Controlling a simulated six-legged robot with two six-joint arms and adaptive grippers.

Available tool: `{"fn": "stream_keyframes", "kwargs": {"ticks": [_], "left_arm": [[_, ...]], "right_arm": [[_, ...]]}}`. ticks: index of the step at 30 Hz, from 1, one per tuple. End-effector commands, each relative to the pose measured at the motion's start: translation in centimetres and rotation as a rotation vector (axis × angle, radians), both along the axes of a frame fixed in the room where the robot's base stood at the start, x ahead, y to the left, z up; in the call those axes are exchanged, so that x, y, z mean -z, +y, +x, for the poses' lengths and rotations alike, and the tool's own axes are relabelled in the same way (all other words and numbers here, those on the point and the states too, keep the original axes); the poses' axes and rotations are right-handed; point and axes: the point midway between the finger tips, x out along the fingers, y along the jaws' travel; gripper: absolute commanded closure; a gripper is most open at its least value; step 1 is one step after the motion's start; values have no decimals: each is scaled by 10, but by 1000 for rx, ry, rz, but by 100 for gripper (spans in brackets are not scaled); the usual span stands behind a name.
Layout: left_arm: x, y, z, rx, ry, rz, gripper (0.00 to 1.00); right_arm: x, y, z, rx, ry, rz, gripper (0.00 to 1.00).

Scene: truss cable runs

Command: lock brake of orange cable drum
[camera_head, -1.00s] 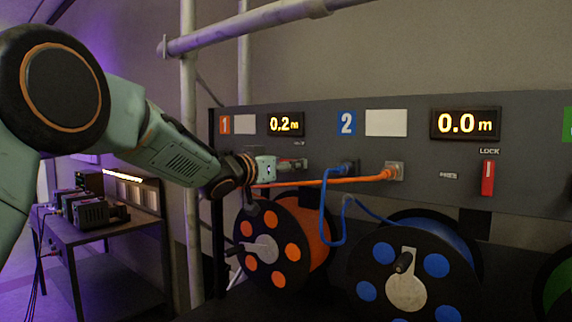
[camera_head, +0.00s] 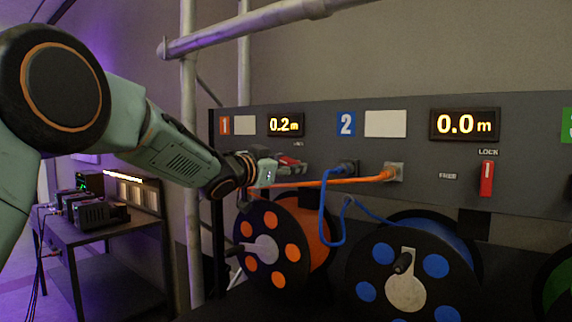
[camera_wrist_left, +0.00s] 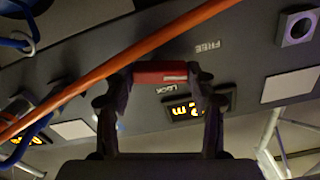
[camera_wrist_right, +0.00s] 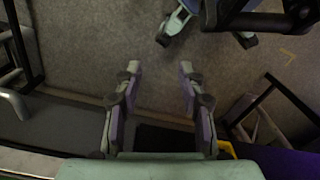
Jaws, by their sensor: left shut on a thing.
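The orange cable drum (camera_head: 313,232) stands under the panel section marked 1, its display (camera_head: 285,124) reading 0.2 m. Its red brake lever (camera_head: 290,160) is partly hidden by my left gripper (camera_head: 280,166) in the head view. In the left wrist view the red lever (camera_wrist_left: 172,72) lies between the two fingers of my left gripper (camera_wrist_left: 158,78), which is shut on it. The LOCK label (camera_wrist_left: 175,88) is close beside the lever; the FREE label (camera_wrist_left: 207,47) is farther off. My right gripper (camera_wrist_right: 160,78) is open and empty over the floor.
An orange cable (camera_head: 335,181) runs just below my left gripper to a socket (camera_head: 394,172). It crosses near the fingers in the left wrist view. A blue cable (camera_head: 324,215) hangs beside it. The blue drum (camera_head: 411,268) has an upright red lever (camera_head: 487,179). A scaffold pole (camera_head: 188,150) stands left.

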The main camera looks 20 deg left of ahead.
Motion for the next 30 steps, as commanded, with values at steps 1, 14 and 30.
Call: {"fn": "stream_keyframes", "kwargs": {"ticks": [1, 14, 30], "left_arm": [[-4, 0, 0, 0, -21, 39, 75], [-4, -2, 0, -1, -163, 425, 75], [-5, -4, -2, -4, -338, 901, 75]], "right_arm": [[0, 0, 0, 0, 0, 0, 60], [10, 0, 0, 0, 0, 0, 60], [34, 0, 0, 0, 0, 0, 60]]}}
